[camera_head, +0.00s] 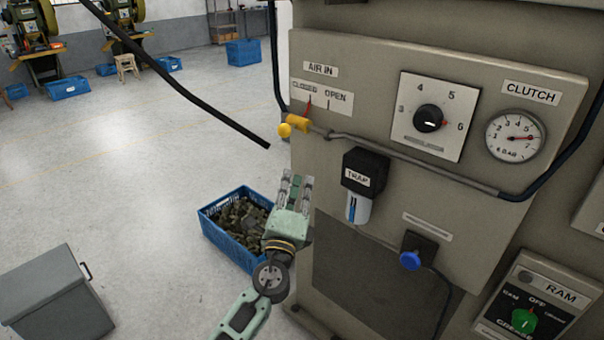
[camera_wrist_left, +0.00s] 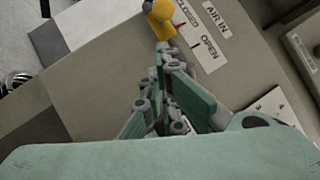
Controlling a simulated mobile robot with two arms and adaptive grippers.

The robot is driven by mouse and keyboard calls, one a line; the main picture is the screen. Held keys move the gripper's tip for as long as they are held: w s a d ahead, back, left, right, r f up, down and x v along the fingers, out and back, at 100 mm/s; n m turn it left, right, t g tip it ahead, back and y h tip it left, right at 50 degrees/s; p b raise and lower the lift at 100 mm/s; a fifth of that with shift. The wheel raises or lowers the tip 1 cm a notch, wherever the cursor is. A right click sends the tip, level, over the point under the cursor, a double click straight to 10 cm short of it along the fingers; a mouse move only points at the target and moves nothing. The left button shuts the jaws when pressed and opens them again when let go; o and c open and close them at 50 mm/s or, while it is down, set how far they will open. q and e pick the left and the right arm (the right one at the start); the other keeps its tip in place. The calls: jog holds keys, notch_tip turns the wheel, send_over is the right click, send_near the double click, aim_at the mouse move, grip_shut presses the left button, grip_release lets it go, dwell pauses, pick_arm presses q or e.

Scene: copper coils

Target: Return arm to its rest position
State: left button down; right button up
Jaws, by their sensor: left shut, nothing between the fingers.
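My left gripper (camera_head: 297,181) is raised in front of the left edge of the machine panel (camera_head: 380,90), below the yellow air valve handle (camera_head: 287,130) and left of the black trap unit (camera_head: 364,170). Its fingers point up and are shut with nothing between them. In the left wrist view the shut fingers (camera_wrist_left: 160,85) point toward the yellow handle (camera_wrist_left: 160,15), which shows beyond them with the "AIR IN", "CLOSED" and "OPEN" labels. I cannot tell whether the fingertips are apart from the panel by much. My right gripper is not in view.
A blue crate (camera_head: 232,252) of dark parts stands on the floor behind my left arm. A grey bin (camera_head: 62,300) is at the lower left. A black hose (camera_head: 185,85) hangs at the upper left. The floor left of the machine is mostly clear.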

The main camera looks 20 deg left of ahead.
pick_arm(q)
jog(key=s+f+n+g+h, duration=0.1)
jog(key=s+f+n+g, duration=0.4)
jog(key=f, duration=1.1)
jog(key=s+d+f+g+h, duration=0.15)
jog(key=s+f, duration=0.45)
jog(key=f, duration=0.9)
jog(key=s+f+n+g, duration=0.3)
jog(key=s+f+g, duration=0.25)
jog(key=f, duration=1.05)
jog(key=s+f+n+g, duration=0.2)
jog(key=s+f, duration=0.6)
jog(key=s, duration=0.2)
jog(key=s+f+n+g, duration=0.2)
jog(key=s+f+n, duration=0.1)
jog(key=s+f, duration=0.65)
jog(key=s+f+n+g, duration=0.2)
jog(key=s, duration=0.9)
jog(key=s+d+f+n+g+h, duration=0.1)
jog(key=s+f+n+g, duration=0.1)
jog(key=s, duration=0.8)
jog(key=shift+s+b, duration=0.3)
jog(key=shift+s, duration=0.05)
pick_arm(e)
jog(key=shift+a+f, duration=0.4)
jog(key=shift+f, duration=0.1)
pick_arm(q)
jog(key=shift+w, duration=0.1)
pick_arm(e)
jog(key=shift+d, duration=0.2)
